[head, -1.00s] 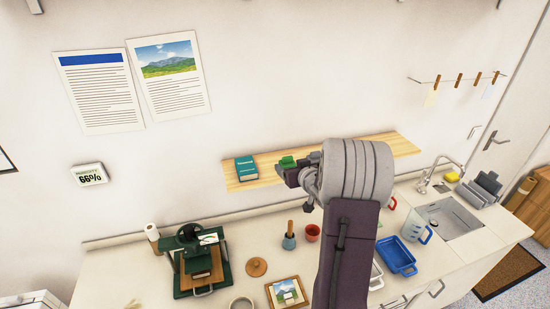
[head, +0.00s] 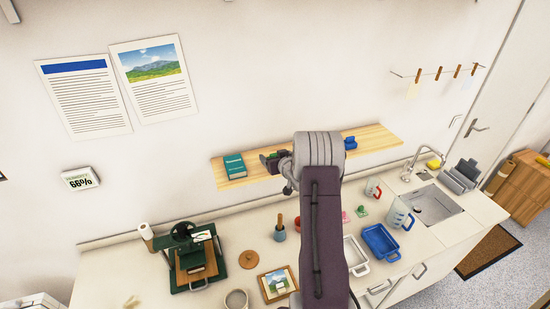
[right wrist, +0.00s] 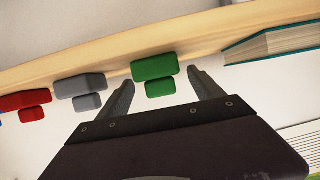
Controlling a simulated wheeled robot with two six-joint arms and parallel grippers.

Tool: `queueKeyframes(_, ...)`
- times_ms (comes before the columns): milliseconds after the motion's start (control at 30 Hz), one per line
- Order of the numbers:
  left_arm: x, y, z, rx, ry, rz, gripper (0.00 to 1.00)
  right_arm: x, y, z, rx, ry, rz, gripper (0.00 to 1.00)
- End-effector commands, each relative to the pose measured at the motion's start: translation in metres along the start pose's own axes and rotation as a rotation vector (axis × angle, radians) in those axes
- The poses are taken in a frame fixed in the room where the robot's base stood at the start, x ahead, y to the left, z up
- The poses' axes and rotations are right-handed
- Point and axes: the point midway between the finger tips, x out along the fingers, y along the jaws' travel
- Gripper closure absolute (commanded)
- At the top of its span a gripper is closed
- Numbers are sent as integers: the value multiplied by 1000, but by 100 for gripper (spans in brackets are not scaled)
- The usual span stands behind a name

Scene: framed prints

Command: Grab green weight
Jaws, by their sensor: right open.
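The green weight (right wrist: 153,68) shows in the right wrist view at the edge of the wooden shelf (right wrist: 140,42), as a wider block with a smaller one beside it. My right gripper (right wrist: 160,82) is open, with one finger on each side of the smaller block. No closed contact shows. In the head view my right gripper (head: 273,160) is over the shelf (head: 375,140), right of the teal book, and largely hides the green weight. My left gripper is not in view.
A grey weight (right wrist: 82,86) and a red weight (right wrist: 25,101) stand along the shelf. A blue weight (head: 350,143) shows right of my arm. The teal book (head: 234,165) lies left of the gripper. Below is a counter with a press (head: 190,255) and blue tray (head: 380,241).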

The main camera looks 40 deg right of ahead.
Motion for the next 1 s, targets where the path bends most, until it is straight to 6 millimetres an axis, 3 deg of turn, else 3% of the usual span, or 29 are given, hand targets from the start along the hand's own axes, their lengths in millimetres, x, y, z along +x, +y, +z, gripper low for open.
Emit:
queueKeyframes(133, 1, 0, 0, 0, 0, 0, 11, 0, 0, 1, 0, 0, 0, 24)
queueKeyframes(167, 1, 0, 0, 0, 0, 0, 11, 0, 0, 1, 0, 0, 0, 29)
queueKeyframes(400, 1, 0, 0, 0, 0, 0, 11, 0, 0, 1, 0, 0, 0, 96)
queueKeyframes(433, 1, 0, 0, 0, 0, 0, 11, 0, 0, 0, 0, 0, 0, 100)
queueKeyframes(733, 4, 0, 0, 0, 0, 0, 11, -2, 0, -6, -1, 5, 1, 100)
queueKeyframes(1000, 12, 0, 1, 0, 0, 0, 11, -27, 0, -65, -4, 8, 1, 100)
